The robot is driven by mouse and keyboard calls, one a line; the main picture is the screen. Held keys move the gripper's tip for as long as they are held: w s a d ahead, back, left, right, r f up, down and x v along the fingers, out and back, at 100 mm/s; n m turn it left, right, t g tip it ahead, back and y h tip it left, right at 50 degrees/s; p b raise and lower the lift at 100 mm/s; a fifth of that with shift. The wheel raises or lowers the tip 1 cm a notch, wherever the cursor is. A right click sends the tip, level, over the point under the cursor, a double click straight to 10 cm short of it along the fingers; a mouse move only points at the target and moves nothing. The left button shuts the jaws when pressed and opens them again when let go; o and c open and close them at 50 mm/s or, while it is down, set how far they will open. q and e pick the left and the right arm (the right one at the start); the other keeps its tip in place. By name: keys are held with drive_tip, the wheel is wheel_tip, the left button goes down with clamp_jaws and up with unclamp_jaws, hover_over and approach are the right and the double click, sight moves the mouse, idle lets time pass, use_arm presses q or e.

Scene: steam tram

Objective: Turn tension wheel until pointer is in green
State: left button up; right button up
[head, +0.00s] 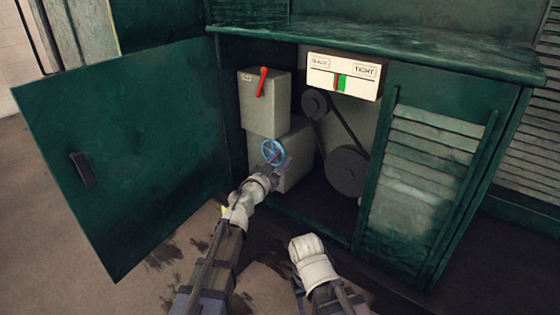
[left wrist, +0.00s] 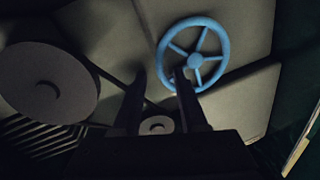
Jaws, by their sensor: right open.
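The blue spoked tension wheel (head: 272,151) sits on the front of a grey box inside the open cabinet. It also shows in the left wrist view (left wrist: 194,56). My left gripper (head: 284,162) is at the wheel's lower right in the head view. Its fingers are apart with nothing held between them; in the left wrist view one finger overlaps the wheel's rim, and contact cannot be told. The gauge (head: 320,78) reads SLACK at left and TIGHT at right. A red mark shows at the left edge of its green band (head: 341,84). My right gripper (head: 305,243) is low in front, its fingers hardly visible.
A grey box with a red lever (head: 262,81) is above the wheel. A belt runs between a small pulley and a large dark pulley (head: 347,172) to the right. The green door (head: 130,150) stands open at left. A louvred panel (head: 422,175) closes the right side.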

use_arm(q)
drive_tip(key=shift+a, duration=0.1)
drive_tip(key=v, duration=0.7)
drive_tip(key=shift+s, duration=0.4)
drive_tip(key=shift+a, duration=0.1)
idle(0.9)
drive_tip(key=a+f+n+y+p, duration=0.1)
drive_tip(key=a+n+y, duration=0.5)
drive_tip(key=y, duration=0.2)
drive_tip(key=s+a+f+n+g+y+p, duration=0.1)
drive_tip(key=s+a+f+n+g+y, duration=0.1)
drive_tip(key=s+f+g+y, duration=0.45)
drive_tip(key=s+d+f+m+g+h, duration=0.2)
drive_tip(key=s+d+f+g, duration=0.2)
drive_tip(key=s, duration=0.6)
drive_tip(key=s+d+f+m+g+h+p, duration=0.1)
drive_tip(key=s+d+f+m+g+h, duration=0.1)
drive_tip(key=s+f+g, duration=0.4)
drive_tip(key=s+d+f+h, duration=0.1)
drive_tip(key=s+d, duration=0.1)
drive_tip(key=s, duration=0.3)
drive_tip(key=shift+d+f, duration=0.2)
drive_tip(key=shift+d, duration=0.05)
